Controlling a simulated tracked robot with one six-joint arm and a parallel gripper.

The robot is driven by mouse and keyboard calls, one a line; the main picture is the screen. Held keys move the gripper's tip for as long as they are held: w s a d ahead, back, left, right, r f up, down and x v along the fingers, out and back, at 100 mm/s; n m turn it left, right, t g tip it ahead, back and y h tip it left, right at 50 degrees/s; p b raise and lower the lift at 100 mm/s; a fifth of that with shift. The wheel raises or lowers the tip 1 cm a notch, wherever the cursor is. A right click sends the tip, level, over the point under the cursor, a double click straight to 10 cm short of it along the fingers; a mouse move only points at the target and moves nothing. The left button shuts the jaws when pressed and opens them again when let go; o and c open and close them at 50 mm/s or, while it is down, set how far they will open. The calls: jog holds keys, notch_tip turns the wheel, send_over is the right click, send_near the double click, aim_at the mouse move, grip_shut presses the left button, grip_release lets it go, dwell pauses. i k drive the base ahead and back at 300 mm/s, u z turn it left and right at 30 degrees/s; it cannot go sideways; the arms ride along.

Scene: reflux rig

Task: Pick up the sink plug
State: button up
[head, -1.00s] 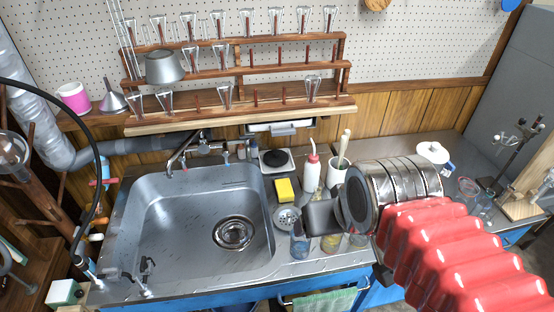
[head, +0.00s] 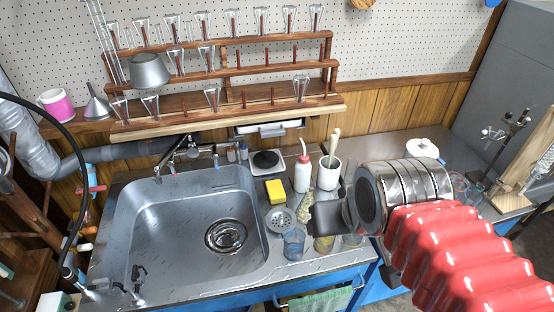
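A black round disc (head: 267,160) lies on a white square plate behind the sink's back right corner; it may be the sink plug, but I cannot be sure. A round metal strainer with holes (head: 281,219) lies on the counter right of the sink. The sink's drain (head: 227,236) shows metal fittings in its opening. My gripper (head: 327,218) is a dark flat block over the counter right of the strainer, apart from the disc. It is seen nearly end-on, so its finger gap is hidden.
The steel sink (head: 140,225) is otherwise empty. A yellow sponge (head: 275,191), a white bottle with a red cap (head: 303,172) and a white cup (head: 329,172) stand near my gripper. Glasses (head: 294,243) stand at the counter's front. A wooden glassware rack (head: 230,104) hangs behind.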

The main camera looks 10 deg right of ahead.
aim_at(263, 158)
jog(key=z, duration=0.9)
jog(key=k, duration=1.05)
jog(key=u, duration=1)
jog(key=i, duration=1)
jog(key=u, duration=0.05)
